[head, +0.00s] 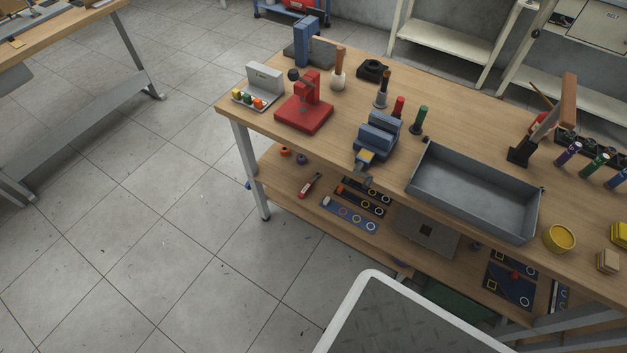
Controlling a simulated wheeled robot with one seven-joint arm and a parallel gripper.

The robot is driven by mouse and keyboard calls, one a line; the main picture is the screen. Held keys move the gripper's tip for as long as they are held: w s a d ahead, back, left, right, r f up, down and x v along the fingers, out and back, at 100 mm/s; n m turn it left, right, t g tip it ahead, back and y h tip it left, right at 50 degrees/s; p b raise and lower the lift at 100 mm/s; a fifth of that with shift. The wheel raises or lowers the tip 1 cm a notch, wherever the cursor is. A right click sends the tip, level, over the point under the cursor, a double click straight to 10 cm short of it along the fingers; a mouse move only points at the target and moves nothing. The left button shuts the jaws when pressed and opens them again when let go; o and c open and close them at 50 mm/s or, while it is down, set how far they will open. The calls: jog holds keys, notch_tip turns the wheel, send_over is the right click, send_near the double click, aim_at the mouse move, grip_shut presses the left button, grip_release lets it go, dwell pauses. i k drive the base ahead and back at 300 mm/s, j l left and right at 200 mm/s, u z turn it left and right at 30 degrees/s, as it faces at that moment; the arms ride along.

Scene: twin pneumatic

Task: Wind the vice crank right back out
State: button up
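The vice (377,138) is a blue-grey block on the front part of the wooden workbench, left of a grey metal tray. At its front, by the bench's edge, is a small part with a yellow patch (365,157) and a grey end (361,167). This looks like the crank side, but the crank's shape and turn are too small to make out. The gap between the jaws cannot be judged clearly. My gripper is not in this view.
The grey tray (425,186) stands close right of the vice. A red press (305,113) and upright tools, including a green-handled one (419,118), stand around it. The lower shelf (283,177) holds small parts. Open tiled floor (130,250) lies front left.

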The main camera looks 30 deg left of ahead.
aim_at(368, 180)
jog(key=u, duration=1.2)
